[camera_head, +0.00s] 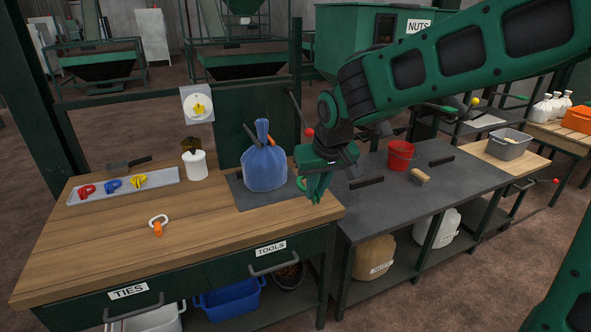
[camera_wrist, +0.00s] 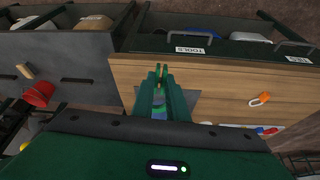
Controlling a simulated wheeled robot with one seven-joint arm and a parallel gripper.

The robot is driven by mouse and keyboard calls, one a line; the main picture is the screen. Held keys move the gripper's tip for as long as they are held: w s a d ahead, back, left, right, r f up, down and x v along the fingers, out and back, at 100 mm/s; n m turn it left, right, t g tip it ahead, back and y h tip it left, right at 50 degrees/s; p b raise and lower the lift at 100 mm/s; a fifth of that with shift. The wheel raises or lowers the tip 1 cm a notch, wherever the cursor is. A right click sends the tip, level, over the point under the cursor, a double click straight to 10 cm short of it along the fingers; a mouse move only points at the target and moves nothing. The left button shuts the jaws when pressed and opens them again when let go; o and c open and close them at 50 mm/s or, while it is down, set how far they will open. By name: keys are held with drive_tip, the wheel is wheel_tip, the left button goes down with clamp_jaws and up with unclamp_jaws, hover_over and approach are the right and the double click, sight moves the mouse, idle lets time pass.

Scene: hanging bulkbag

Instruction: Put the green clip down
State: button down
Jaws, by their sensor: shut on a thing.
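My gripper (camera_head: 316,196) points down above the right end of the wooden bench, just right of the blue bag. It is shut on the green clip (camera_head: 300,184), which shows as a small green curve beside the fingers and is mostly hidden by them. In the wrist view my gripper (camera_wrist: 160,72) hides most of the clip too. The blue bag (camera_head: 264,168) stands upright with a gathered neck on a dark mat (camera_head: 240,194). Whether the clip touches the bag or bench cannot be told.
A grey tray (camera_head: 110,192) at the left holds red, blue and yellow clips. An orange and white clip (camera_head: 157,226) lies on the wood. A white pot (camera_head: 195,164) stands behind. A red bucket (camera_head: 400,156) and a brush (camera_head: 420,176) are on the grey counter. The front wood is clear.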

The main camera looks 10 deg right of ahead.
drive_tip(key=w+d+f+m, duration=0.1)
drive_tip(key=w+d+f, duration=0.1)
drive_tip(key=d+f, duration=0.6)
drive_tip(key=w+d+f+m, duration=0.1)
drive_tip(key=w+d+f, duration=0.1)
drive_tip(key=d+f, duration=0.6)
wheel_tip(320, 180, down, 3)
drive_tip(key=shift+w+h, duration=0.35)
drive_tip(key=shift+h, duration=0.05)
